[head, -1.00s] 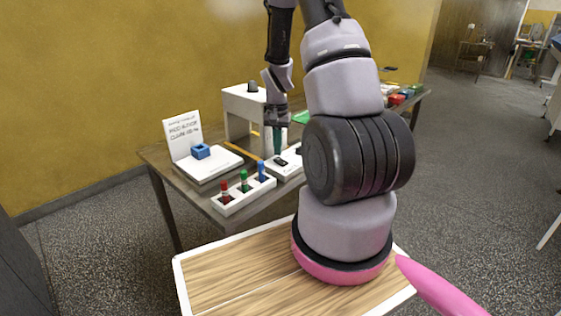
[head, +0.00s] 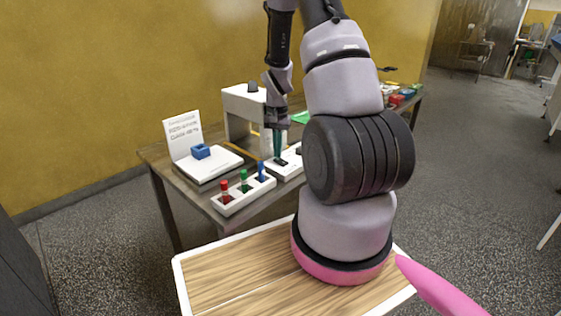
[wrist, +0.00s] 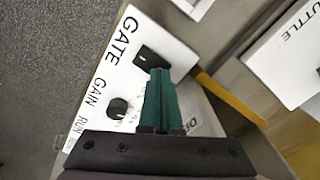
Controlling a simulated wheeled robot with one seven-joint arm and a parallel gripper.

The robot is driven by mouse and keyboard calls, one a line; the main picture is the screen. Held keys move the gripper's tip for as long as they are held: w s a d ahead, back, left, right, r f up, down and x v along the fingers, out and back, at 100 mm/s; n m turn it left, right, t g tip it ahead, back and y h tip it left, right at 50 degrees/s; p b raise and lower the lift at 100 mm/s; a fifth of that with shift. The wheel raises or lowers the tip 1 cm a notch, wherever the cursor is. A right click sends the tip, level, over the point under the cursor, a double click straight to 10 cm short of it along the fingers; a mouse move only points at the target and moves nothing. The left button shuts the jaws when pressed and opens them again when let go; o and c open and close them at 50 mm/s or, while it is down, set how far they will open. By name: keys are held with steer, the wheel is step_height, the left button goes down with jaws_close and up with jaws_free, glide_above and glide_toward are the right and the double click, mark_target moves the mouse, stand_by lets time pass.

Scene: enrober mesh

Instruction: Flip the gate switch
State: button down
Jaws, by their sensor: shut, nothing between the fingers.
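The gate switch (wrist: 150,60) is a small black rocker beside the printed word GATE on a white panel (wrist: 172,42). In the head view the switch (head: 281,162) is a dark patch on the panel, partly hidden by my fingers. My gripper (wrist: 158,76) has green fingers, shut together with nothing between them. The fingertips overlap the near edge of the switch in the wrist view; I cannot tell whether they touch it. In the head view my gripper (head: 278,157) points down at the switch from above.
A black knob (wrist: 117,107) marked GAIN sits on the same panel. A yellow pencil-like stick (wrist: 230,97) lies beside it. A white rack (head: 230,204) with red, green and blue pegs stands in front. A blue block (head: 200,151) sits on a white stand.

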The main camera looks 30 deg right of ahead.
steer(key=shift+f, duration=0.55)
steer(key=shift+r, duration=3.55)
steer(key=shift+r, duration=0.1)
step_height(320, 180, up, 10)
steer(key=t, duration=0.2)
glide_above(278, 159)
steer(key=s+a, duration=0.1)
steer(key=a, duration=0.2)
steer(key=s+a+r+n+t, duration=0.2)
steer(key=s+a+r, duration=0.25)
steer(key=r, duration=0.55)
steer(key=s+a+r+n+t+y, duration=0.1)
steer(key=s+a+r, duration=0.2)
steer(key=s+r, duration=0.2)
steer(key=s+a+r+t+y, duration=0.1)
steer(key=s+a+r+t, duration=0.1)
steer(key=s+r, duration=0.3)
steer(key=s, duration=0.4)
steer(key=shift+a+r+n, duration=0.2)
steer(key=shift+a+n, duration=0.2)
